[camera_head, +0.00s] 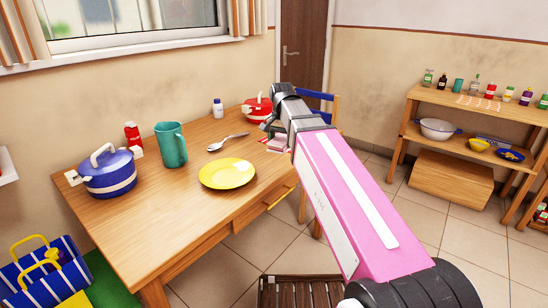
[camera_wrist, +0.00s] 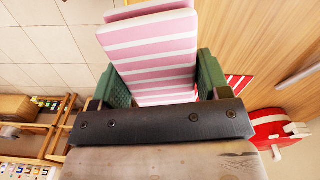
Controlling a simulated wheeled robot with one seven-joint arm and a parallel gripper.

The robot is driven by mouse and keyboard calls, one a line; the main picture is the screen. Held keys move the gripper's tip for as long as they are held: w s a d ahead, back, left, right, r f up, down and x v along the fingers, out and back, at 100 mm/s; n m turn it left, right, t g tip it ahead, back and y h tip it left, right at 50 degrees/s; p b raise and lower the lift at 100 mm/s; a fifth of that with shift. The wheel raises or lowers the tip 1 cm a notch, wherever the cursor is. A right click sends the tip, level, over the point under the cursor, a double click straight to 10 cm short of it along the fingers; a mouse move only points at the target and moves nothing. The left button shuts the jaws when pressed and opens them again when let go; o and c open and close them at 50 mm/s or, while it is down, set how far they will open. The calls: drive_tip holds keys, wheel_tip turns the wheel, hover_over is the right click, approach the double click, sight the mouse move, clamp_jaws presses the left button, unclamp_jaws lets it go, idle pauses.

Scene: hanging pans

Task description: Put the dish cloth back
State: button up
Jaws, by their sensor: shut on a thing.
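The dish cloth is pink with white stripes (camera_wrist: 155,55) and fills the space between the green fingers of my gripper (camera_wrist: 165,78) in the wrist view. My gripper is shut on it. In the head view, a small pink and white part of the cloth (camera_head: 278,144) shows beside the end of my arm, at the right end of the wooden table (camera_head: 150,225). My arm hides much of the gripper there. I cannot tell whether the cloth touches the table.
A red pot (camera_head: 257,108) stands close to my gripper. A spoon (camera_head: 228,142), yellow plate (camera_head: 227,173), teal mug (camera_head: 171,145) and blue pot (camera_head: 107,173) are on the table. A blue chair (camera_head: 318,97) stands behind my arm. A wooden shelf (camera_head: 480,105) stands at the right.

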drive_tip(key=s+a+r+m, duration=0.1)
drive_tip(key=a+r+m, duration=0.2)
drive_tip(key=a, duration=0.5)
hover_over(276, 156)
wheel_tip(276, 156, down, 7)
drive_tip(key=shift+a+f, duration=0.1)
drive_tip(key=shift+f, duration=1.95)
drive_tip(key=shift+f, duration=0.2)
drive_tip(key=o, duration=0.9)
drive_tip(key=shift+r, duration=0.1)
wheel_tip(276, 156, up, 12)
